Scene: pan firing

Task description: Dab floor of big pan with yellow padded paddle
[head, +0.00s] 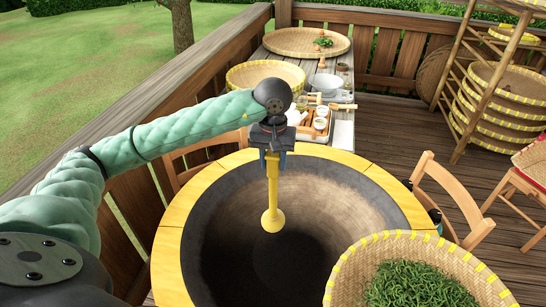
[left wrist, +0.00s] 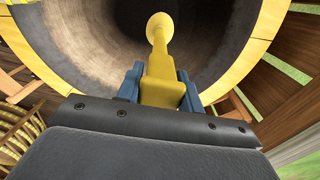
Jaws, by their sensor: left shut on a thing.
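The big pan (head: 330,200) is a dark, deep bowl set in a yellow wooden ring (head: 178,225). My left gripper (head: 272,153) is over the far part of the pan and is shut on the handle of the yellow padded paddle (head: 272,195). The paddle hangs upright with its round padded end down inside the pan's outline. In the left wrist view the blue fingers (left wrist: 160,88) clasp the handle, and the padded end (left wrist: 160,24) points toward the pan floor. I cannot tell whether the pad touches the floor. My right gripper is not in view.
A basket of green leaves (head: 420,280) stands at the pan's near right. A table behind holds a yellow-rimmed basket (head: 265,75), a white bowl (head: 325,84) and a wooden tray (head: 318,124). Wooden chairs (head: 450,200) flank the pan. A rack of round trays (head: 495,95) stands at right.

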